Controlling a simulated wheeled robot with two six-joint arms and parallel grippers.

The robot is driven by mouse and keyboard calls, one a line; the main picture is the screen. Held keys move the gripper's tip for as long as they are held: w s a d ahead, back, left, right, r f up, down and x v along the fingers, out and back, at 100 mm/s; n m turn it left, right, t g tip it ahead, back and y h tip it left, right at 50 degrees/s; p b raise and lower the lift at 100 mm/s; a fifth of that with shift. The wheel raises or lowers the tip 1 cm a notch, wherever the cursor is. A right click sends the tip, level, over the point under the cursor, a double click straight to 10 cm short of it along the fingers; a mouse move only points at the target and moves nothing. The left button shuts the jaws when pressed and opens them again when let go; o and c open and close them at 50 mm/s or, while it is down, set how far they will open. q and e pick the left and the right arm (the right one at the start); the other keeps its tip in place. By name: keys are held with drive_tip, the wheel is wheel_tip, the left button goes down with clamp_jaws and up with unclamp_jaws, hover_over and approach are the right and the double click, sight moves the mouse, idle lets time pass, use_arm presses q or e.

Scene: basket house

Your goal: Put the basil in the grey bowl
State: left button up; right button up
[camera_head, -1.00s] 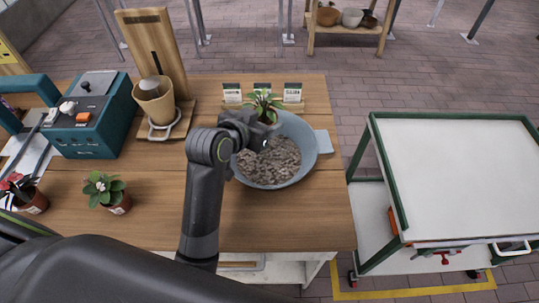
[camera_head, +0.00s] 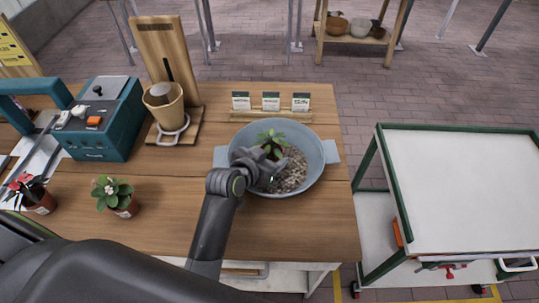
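The basil (camera_head: 270,139), a small green leafy plant, is inside the grey bowl (camera_head: 232,143), over the left-middle of the bowl's gravel-like fill. The bowl is round and blue-grey, with a flat tab on each side, and stands on the wooden table. My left gripper (camera_head: 268,163) reaches in over the bowl's near left rim and is shut on the basil at its lower part. The gripper hides most of the plant's base, so I cannot tell whether it touches the fill. My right gripper is out of view.
Two potted plants, one white-flowered (camera_head: 114,195) and one red (camera_head: 32,192), stand at the left. Behind them are a teal machine (camera_head: 98,132) and a wooden stand (camera_head: 166,60) with a cup. Small cards (camera_head: 271,102) stand behind the bowl. A white-topped cart (camera_head: 465,185) is at the right.

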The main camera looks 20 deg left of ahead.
use_arm(q)
drive_tip(key=shift+f, duration=0.2)
drive_tip(key=o, duration=1.1)
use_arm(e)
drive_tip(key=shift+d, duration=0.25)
use_arm(q)
drive_tip(key=shift+r, duration=0.1)
drive_tip(key=shift+r, duration=0.15)
drive_tip(key=b+v, duration=0.1)
drive_tip(key=v, duration=1.1)
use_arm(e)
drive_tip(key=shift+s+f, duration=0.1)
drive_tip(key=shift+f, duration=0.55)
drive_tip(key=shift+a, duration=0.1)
